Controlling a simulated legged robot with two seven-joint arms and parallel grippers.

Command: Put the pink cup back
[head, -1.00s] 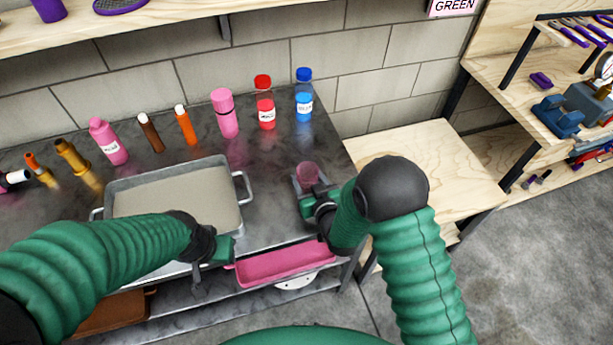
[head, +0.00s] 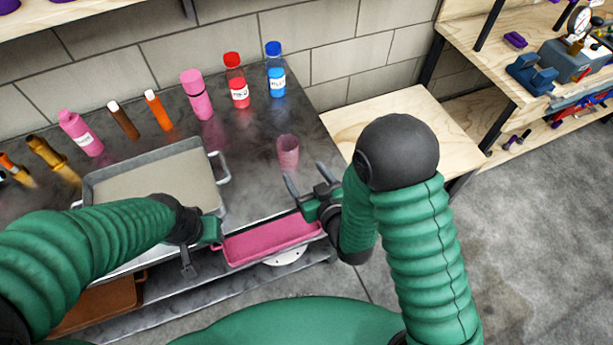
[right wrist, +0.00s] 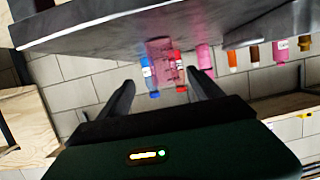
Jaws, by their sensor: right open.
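The pink cup (head: 288,152) stands upright on the dark metal bench top (head: 255,190), near its right end. It also shows, see-through pink, in the right wrist view (right wrist: 163,62), beyond and between the fingers. My right gripper (head: 307,180) is open and empty, in front of the cup and apart from it; its two fingers spread in the right wrist view (right wrist: 160,95). My left gripper (head: 200,252) hangs at the front edge of the bench by the grey tray. Its fingers are partly hidden and I cannot tell their opening.
A grey tray (head: 218,158) with handles lies left of the cup. Behind stand a blue bottle (head: 276,75), a red bottle (head: 237,82), a pink bottle (head: 196,95) and several others. A pink tray (head: 270,240) lies below the front edge. A wooden surface (head: 385,115) adjoins on the right.

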